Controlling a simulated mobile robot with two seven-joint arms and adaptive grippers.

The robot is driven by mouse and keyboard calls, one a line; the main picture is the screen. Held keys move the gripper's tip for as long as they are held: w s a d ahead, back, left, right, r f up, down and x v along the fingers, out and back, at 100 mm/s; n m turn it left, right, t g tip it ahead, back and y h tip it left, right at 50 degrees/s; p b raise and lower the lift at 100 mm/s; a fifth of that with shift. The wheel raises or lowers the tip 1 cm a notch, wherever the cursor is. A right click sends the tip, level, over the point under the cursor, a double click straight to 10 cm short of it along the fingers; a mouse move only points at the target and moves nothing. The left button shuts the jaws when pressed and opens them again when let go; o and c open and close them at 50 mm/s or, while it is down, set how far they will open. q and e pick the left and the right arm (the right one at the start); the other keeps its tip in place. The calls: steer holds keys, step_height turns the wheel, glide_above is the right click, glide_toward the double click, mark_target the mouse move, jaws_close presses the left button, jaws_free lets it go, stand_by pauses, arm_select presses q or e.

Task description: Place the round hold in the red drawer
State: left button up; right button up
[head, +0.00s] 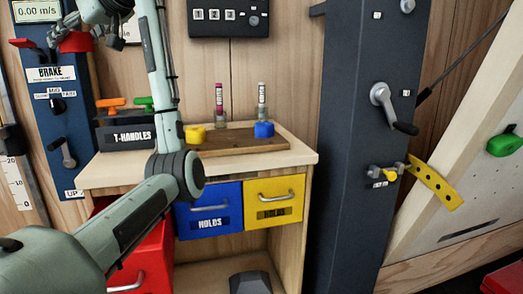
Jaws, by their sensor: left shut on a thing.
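My left arm reaches from the lower left and bends up past the bench. The red drawer (150,262) is at the bench's lower left, pulled out beyond the other drawers. My arm hides much of its top and left side, so its inside is mostly hidden. My right gripper is not in view.
On the bench (303,156), a wooden tray (240,146) bears a yellow hold (195,134), a blue hold (264,130) and two bottles. The T-handles box (125,137) stands left. The blue drawer (210,210) and yellow drawer (273,200) look shut. A dark column (350,150) stands right.

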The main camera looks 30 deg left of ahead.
arm_select(q)
steer(key=w+d+f+m+t+h, duration=0.4)
steer(key=w+d+f+m+t, duration=0.85)
steer(key=w+d+f, duration=0.75)
steer(key=s+d+f+m+t+h, duration=0.1)
steer(key=s+d+f+m+h, duration=0.25)
steer(key=d+f, duration=0.5)
steer(key=s+d+f+m+t+h, duration=0.1)
steer(key=s+d+f+m+h, duration=0.15)
steer(key=d+f+h, duration=0.4)
steer(key=s+d+f+m+t+h, duration=0.15)
steer(key=d+f+m, duration=0.25)
steer(key=d+f, duration=0.55)
steer(key=d+n+y, duration=0.1)
steer(key=d, duration=0.1)
steer(key=d+n+y+p, duration=0.1)
steer(key=d, duration=0.2)
steer(key=shift+s+d+r, duration=0.1)
steer(key=shift+s+d, duration=0.1)
steer(key=shift+d, duration=0.1)
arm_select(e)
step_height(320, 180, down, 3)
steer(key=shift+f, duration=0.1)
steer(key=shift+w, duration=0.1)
